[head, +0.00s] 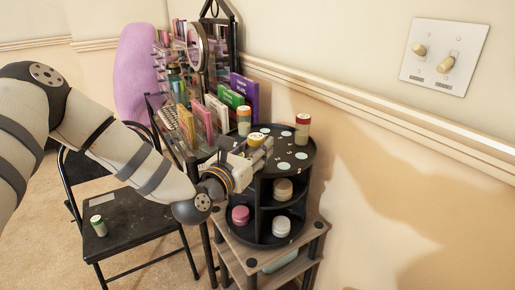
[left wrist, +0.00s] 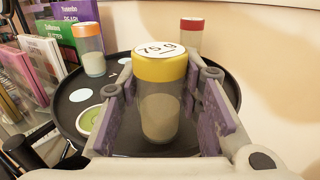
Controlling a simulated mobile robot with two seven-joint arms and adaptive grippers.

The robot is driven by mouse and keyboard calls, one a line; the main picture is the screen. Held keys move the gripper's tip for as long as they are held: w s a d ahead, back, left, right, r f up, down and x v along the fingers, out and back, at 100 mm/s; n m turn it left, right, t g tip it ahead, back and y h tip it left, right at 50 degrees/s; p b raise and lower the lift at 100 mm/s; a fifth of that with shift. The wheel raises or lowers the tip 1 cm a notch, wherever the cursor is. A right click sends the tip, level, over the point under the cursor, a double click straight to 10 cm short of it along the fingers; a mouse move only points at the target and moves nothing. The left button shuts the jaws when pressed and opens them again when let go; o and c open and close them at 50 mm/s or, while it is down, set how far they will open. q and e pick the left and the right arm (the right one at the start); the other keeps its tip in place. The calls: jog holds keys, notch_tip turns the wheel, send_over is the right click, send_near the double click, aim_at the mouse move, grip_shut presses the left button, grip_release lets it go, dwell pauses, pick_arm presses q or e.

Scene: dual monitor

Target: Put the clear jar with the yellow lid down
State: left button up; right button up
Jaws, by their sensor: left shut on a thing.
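The clear jar with the yellow lid (left wrist: 160,98) stands upright between the purple-padded fingers of my left gripper (left wrist: 165,120) in the left wrist view. Its lid is marked "75 g" and pale contents fill its lower part. My left gripper (head: 258,152) is shut on the jar over the top of the black round tiered stand (head: 275,157). In the head view the gripper mostly hides the jar. The jar's base is close to the stand's top; I cannot tell whether it touches. My right gripper is not in view.
On the stand's top are an orange-lidded jar (head: 244,121), a red-lidded jar (head: 302,128) and several pale round spots. Lower tiers hold a pink-lidded jar (head: 240,215) and others. Boxes and a mirror (head: 196,45) stand behind left. A black chair (head: 130,222) holds a small jar (head: 98,226).

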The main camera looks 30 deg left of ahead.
pick_arm(q)
jog(key=shift+r, duration=0.15)
jog(key=shift+f, duration=0.2)
jog(key=o, duration=1.2)
